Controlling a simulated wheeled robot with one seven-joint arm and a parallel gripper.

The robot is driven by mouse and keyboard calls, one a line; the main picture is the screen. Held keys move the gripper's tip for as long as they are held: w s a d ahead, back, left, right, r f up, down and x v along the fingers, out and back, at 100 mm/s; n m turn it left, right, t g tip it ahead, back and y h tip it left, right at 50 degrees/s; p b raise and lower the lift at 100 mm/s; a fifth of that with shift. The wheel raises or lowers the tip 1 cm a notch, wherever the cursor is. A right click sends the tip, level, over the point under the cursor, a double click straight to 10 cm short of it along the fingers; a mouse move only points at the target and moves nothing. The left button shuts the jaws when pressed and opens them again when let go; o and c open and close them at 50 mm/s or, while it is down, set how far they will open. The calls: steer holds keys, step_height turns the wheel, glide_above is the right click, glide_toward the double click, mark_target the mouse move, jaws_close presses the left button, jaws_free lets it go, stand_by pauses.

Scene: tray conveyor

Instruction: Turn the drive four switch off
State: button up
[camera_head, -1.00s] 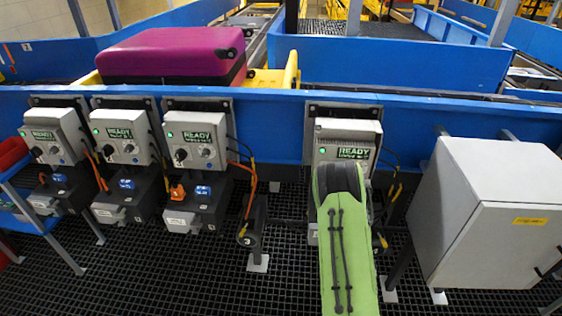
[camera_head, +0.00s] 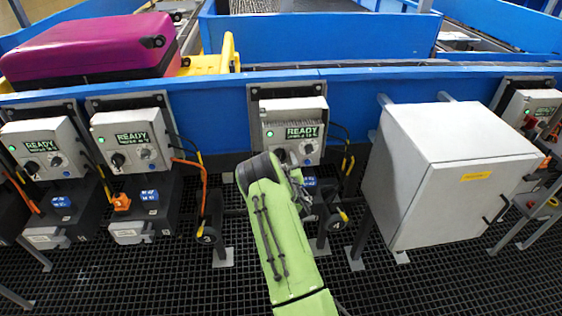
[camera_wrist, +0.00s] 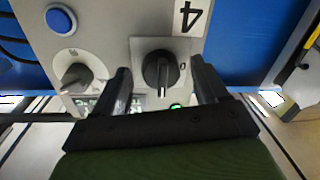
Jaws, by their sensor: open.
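The drive four switch (camera_wrist: 160,70) is a black rotary knob on a grey plate in the wrist view, beside a label with a 4 (camera_wrist: 190,17). Its white mark points toward the bottom of the picture, and a 0 is printed to its right. My gripper (camera_wrist: 162,80) is open, with one dark finger on each side of the knob and gaps showing between. I cannot tell how deep the fingertips reach. In the head view the drive box (camera_head: 292,110) shows a READY display and a green lamp. My green arm hides its lower part and most of my gripper.
A blue button (camera_wrist: 60,18) and a smaller grey knob (camera_wrist: 74,76) sit left of the switch in the wrist view. Similar drive boxes (camera_head: 132,138) stand to the left. A grey cabinet (camera_head: 440,170) stands close on the right. Cables hang beside the box.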

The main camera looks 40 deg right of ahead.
steer(key=shift+w+d, duration=0.3)
steer(key=shift+w, duration=0.15)
steer(key=c, duration=1.1)
steer(key=shift+o, duration=0.2)
